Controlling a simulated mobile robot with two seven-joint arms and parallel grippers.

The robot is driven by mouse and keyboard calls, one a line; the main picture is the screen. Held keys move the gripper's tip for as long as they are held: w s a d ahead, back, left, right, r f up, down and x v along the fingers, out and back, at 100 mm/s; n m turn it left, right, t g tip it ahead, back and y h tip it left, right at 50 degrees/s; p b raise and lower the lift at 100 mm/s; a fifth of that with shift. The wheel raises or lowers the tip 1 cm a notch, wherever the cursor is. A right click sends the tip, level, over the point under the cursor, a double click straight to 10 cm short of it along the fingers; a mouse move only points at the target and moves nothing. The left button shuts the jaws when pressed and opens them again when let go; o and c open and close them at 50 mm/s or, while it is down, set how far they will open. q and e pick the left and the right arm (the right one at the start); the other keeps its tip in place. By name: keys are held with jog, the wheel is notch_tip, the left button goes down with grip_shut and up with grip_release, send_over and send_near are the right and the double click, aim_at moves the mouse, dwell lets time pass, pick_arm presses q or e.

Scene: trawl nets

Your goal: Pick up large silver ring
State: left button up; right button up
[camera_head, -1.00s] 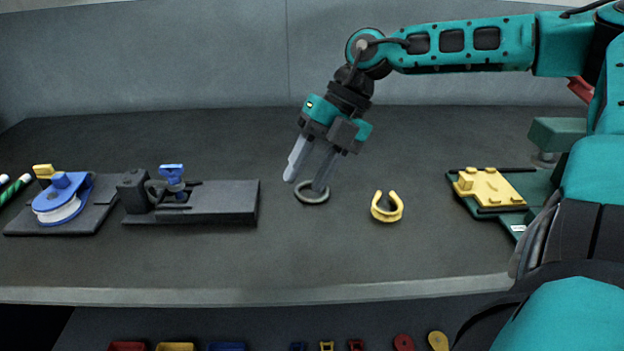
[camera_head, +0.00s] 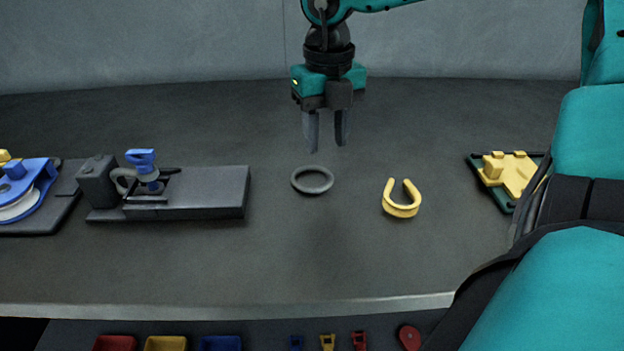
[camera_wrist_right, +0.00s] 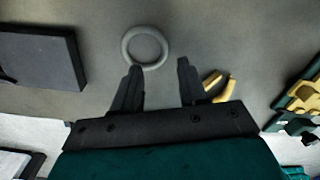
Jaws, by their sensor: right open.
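The large silver ring (camera_head: 312,191) lies flat on the dark table near the middle of the head view, looking dull grey. In the right wrist view the ring (camera_wrist_right: 145,65) lies just beyond the fingertips, closer to the left finger. My right gripper (camera_head: 326,148) is open and empty, pointing down above and behind the ring, apart from it. Both its fingers also show in the right wrist view (camera_wrist_right: 160,66). My left gripper is not in any view.
A yellow open ring (camera_head: 402,210) lies right of the silver ring. A dark block fixture with a blue knob (camera_head: 200,193) stands left, with a blue-and-white reel (camera_head: 25,190) farther left. A yellow part on a green base (camera_head: 510,170) is right. Coloured bins (camera_head: 165,344) sit below the front edge.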

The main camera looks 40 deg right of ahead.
aim_at(328, 173)
jog(key=shift+d+f, duration=0.15)
jog(key=shift+f, duration=1.45)
jog(key=shift+d+f, duration=0.1)
jog(key=shift+f, duration=1.45)
jog(key=shift+c, duration=0.2)
grip_shut()
